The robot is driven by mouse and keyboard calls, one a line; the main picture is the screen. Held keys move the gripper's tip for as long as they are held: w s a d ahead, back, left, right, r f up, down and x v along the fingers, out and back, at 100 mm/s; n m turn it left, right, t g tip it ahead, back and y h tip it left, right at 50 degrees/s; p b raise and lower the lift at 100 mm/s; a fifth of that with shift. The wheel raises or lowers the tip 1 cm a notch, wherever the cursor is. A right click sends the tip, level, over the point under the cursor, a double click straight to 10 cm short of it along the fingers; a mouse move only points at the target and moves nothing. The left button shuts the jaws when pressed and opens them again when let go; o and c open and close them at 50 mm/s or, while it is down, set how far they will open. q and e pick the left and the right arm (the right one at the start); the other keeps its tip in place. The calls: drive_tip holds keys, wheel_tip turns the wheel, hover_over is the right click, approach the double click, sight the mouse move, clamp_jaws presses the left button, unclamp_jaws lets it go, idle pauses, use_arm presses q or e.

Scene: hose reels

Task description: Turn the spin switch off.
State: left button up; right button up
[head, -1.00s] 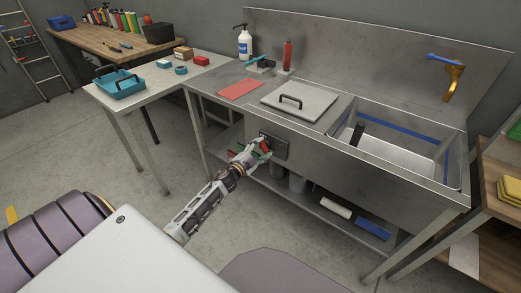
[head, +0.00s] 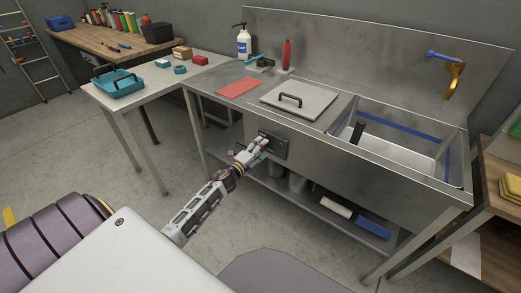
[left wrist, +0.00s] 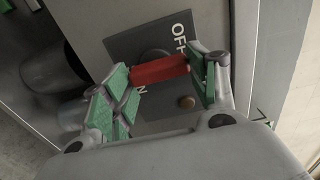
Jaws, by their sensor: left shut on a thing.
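The spin switch is a dark plate (head: 280,149) on the front panel of the steel sink unit. In the left wrist view the plate (left wrist: 122,47) carries an OFF label (left wrist: 180,33) and a partly covered ON label. Its red handle (left wrist: 158,70) lies between the two green-padded fingers of my left gripper (left wrist: 163,88). The left gripper (head: 258,147) is shut on the handle, at the plate. In the head view the gripper hides the handle. My right gripper is not in view.
The sink unit has a basin (head: 390,143) at right and a lower shelf (head: 335,211) holding several items. A side table (head: 140,92) with a teal tray (head: 118,86) stands to the left. A wooden shelf unit stands at far right.

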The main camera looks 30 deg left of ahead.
use_arm(q)
drive_tip(key=shift+f, duration=0.1)
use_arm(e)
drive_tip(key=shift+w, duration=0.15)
use_arm(q)
drive_tip(key=o, duration=1)
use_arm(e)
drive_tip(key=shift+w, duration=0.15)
use_arm(q)
drive_tip(key=shift+s, duration=0.2)
drive_tip(key=s, duration=0.7)
drive_tip(key=s+a, duration=0.1)
drive_tip(key=s, duration=0.3)
drive_tip(key=shift+s, duration=0.3)
idle(0.4)
